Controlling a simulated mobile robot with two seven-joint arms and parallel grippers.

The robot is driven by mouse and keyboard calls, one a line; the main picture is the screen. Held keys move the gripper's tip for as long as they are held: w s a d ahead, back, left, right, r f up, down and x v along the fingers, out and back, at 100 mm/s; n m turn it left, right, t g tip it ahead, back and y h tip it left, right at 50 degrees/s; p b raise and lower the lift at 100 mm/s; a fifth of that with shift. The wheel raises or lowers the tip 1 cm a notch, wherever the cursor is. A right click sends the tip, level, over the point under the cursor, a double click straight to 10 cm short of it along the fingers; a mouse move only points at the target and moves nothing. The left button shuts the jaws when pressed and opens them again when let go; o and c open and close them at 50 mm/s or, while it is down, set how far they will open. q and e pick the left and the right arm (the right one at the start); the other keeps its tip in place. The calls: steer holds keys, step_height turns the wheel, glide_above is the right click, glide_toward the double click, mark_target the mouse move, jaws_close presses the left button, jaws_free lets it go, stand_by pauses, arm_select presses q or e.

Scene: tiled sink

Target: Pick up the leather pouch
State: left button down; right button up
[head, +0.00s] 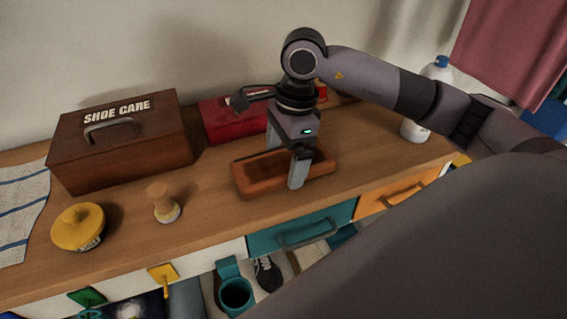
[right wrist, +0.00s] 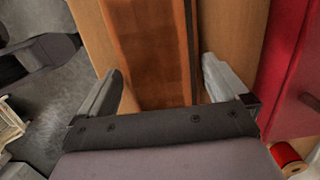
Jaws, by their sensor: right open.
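In the right wrist view the pouch (right wrist: 150,45) runs lengthwise between the fingers. My right gripper (head: 287,165) points down over the pouch, with its fingers apart across the narrow width. In the wrist view the open right gripper (right wrist: 162,72) has one finger on each side of it. Whether the fingers touch the pouch cannot be told. The gripper hides part of the pouch's middle in the head view. My left gripper is not in view.
A red box (head: 222,122) stands close behind the pouch, and a brown shoe-care box (head: 130,155) is at left. A wooden-handled brush (head: 163,205) and yellow tin (head: 78,228) are front left. A white bottle (head: 415,130) stands right. Drawers (head: 300,228) lie below the counter's front edge.

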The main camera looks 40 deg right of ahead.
steer(key=c, duration=0.9)
steer(key=shift+c, duration=0.7)
steer(key=shift+w+r, duration=0.1)
steer(key=shift+r, duration=0.05)
